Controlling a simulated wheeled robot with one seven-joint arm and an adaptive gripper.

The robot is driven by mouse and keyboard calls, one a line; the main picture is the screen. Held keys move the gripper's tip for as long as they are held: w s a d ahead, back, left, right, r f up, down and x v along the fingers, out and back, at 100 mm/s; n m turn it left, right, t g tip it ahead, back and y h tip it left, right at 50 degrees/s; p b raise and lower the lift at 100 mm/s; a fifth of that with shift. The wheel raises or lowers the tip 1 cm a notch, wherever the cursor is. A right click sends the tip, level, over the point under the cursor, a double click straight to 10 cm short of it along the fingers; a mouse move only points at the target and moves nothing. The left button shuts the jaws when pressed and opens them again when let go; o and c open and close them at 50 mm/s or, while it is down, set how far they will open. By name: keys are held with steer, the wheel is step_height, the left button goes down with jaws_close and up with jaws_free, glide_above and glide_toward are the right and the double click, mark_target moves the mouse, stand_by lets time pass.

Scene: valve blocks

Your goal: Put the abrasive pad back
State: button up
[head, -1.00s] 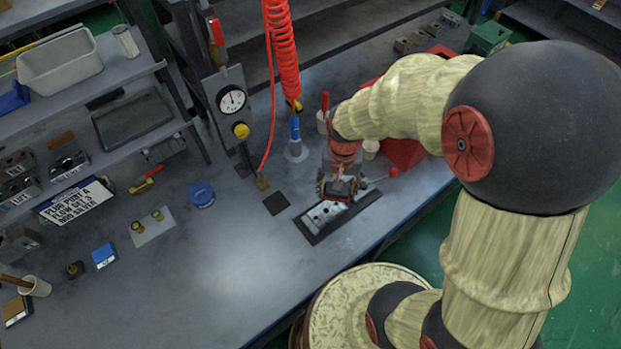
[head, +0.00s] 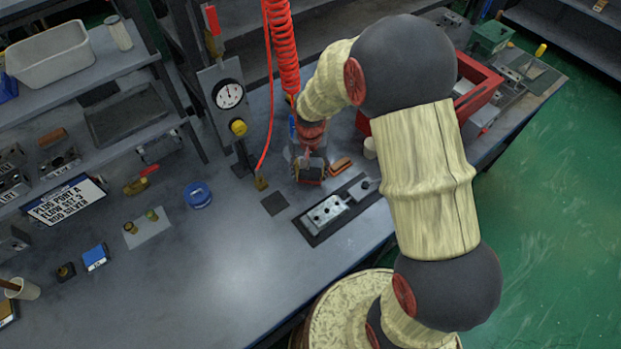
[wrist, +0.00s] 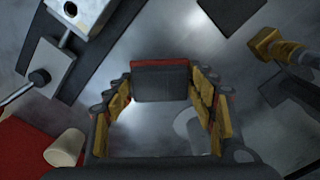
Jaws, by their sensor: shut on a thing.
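My gripper (wrist: 160,100) is shut on a dark grey block with a red top edge, which I take to be the abrasive pad (wrist: 160,84). The pad sits between the yellow-padded fingers in the wrist view. In the head view my gripper (head: 309,160) is over the back part of the bench, with the pad (head: 309,174) at its lower end. Whether the pad touches the bench is unclear. A dark square patch (head: 274,203) lies bare on the bench, front-left of the gripper; a dark square also shows in the wrist view (wrist: 230,12).
A metal valve block (head: 325,213) sits on a dark plate in front of the gripper. A red coiled hose (head: 283,50) hangs close behind it. A gauge panel (head: 229,95) stands to the left.

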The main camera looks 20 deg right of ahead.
step_height(320, 180, down, 3)
steer(key=shift+f+b, duration=0.1)
steer(key=shift+b, duration=0.4)
steer(key=o, duration=1.1)
step_height(320, 180, up, 13)
steer(key=p, duration=0.3)
steer(key=shift+s+f, duration=0.1)
steer(key=shift+f, duration=0.1)
step_height(320, 180, up, 8)
steer(key=n+t, duration=0.1)
glide_above(310, 178)
steer(key=s, duration=0.1)
steer(key=s+r+n+t, duration=0.3)
steer(key=s+r, duration=0.8)
steer(key=r, duration=0.1)
steer(key=shift+n+t, duration=0.7)
steer(key=shift+t, duration=0.1)
steer(key=s+r, duration=0.1)
steer(key=s, duration=0.4)
steer(key=s+r, duration=0.1)
steer(key=s, duration=0.2)
steer(key=shift+s+d+r, duration=0.1)
steer(key=shift+d+r, duration=0.25)
steer(key=shift+d, duration=0.05)
